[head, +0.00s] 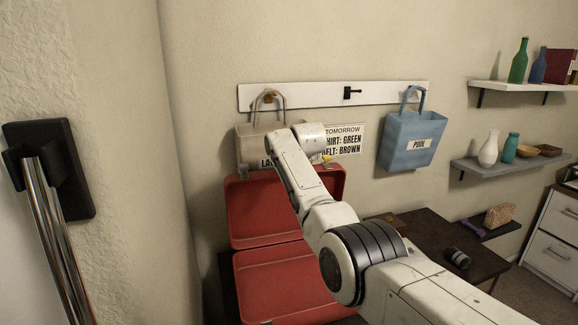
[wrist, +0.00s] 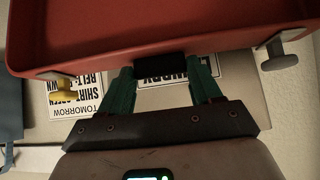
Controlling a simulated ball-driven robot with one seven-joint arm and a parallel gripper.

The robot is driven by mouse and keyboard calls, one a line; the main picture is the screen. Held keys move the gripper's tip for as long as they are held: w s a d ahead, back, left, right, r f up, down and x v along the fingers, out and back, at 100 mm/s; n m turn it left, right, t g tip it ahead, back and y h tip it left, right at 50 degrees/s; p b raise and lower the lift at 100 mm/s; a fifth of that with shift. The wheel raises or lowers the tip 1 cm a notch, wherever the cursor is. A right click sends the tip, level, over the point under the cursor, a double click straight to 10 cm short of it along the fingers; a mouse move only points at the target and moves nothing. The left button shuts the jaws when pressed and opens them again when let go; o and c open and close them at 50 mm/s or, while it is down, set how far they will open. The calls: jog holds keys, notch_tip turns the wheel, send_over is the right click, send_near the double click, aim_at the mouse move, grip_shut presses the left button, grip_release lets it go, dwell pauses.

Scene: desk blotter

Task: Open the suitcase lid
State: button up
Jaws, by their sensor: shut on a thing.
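The red suitcase stands with its lid (head: 255,212) raised, leaning back near the wall above the red base (head: 275,285). In the wrist view the lid (wrist: 160,30) spans the top. My gripper (wrist: 163,76) has green fingers on both sides of the black handle (wrist: 186,68) at the lid's edge and is shut on it. A yellow latch (wrist: 62,86) and a grey latch (wrist: 280,54) sit on that edge, either side of the handle. In the head view my arm hides the fingers and handle.
A beige bag (head: 250,135) and a blue bag (head: 405,140) hang from a white rail (head: 330,92) behind the lid. A sign (head: 345,140) is on the wall. A dark table (head: 440,240) and shelves (head: 510,165) are at right.

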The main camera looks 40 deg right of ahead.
jog(key=shift+w+r, duration=0.1)
jog(key=shift+r, duration=0.35)
jog(key=o, duration=1.5)
jog(key=shift+f, duration=0.3)
jog(key=shift+s, duration=0.2)
jog(key=shift+b+v, duration=1.25)
jog(key=shift+v, duration=4.1)
